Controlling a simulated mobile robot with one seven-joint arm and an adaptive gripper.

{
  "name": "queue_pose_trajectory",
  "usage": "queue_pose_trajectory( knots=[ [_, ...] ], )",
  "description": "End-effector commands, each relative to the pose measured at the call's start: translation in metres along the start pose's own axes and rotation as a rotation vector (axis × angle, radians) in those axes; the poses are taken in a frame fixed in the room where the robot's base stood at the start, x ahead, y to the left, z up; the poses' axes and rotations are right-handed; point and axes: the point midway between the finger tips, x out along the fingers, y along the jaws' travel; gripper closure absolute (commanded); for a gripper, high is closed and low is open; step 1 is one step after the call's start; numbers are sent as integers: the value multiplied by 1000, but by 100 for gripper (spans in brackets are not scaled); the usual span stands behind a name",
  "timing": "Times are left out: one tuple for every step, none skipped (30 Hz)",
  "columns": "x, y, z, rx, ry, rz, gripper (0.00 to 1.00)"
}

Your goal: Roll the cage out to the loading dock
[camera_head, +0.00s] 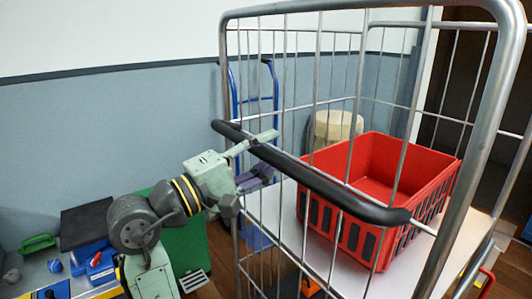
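The cage (510,45) is a tall grey wire roll cage standing at the centre and right. A black padded handle bar (330,190) runs across its near side. A red plastic crate (310,215) sits on the pale shelf (282,212) inside. My gripper (264,155) reaches in from the left to the bar's left end. One pale green finger crosses the bar; a darker, purplish finger seems to lie below it. The fingers look spread apart. Whether they touch the bar is unclear. The cage's lower part and wheels are out of view.
A blue hand truck (236,85) stands behind the cage by the grey-blue wall. A beige cylindrical container (337,126) is behind the crate. A green bin-like object (178,225) is beyond my arm. Wooden floor (222,255) shows left of the cage; a dark opening lies at the right.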

Motion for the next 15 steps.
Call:
queue_pose_trajectory(
  knots=[
    [0,0,0,0,0,0,64],
    [0,0,0,0,0,0,66],
    [0,0,0,0,0,0,69],
    [0,0,0,0,0,0,71],
    [0,0,0,0,0,0,73],
    [0,0,0,0,0,0,76],
    [0,0,0,0,0,0,78],
    [0,0,0,0,0,0,80],
    [0,0,0,0,0,0,82],
    [0,0,0,0,0,0,84],
    [0,0,0,0,0,0,86],
    [0,0,0,0,0,0,89],
    [0,0,0,0,0,0,91],
    [0,0,0,0,0,0,93],
    [0,0,0,0,0,0,96]
  ],
)
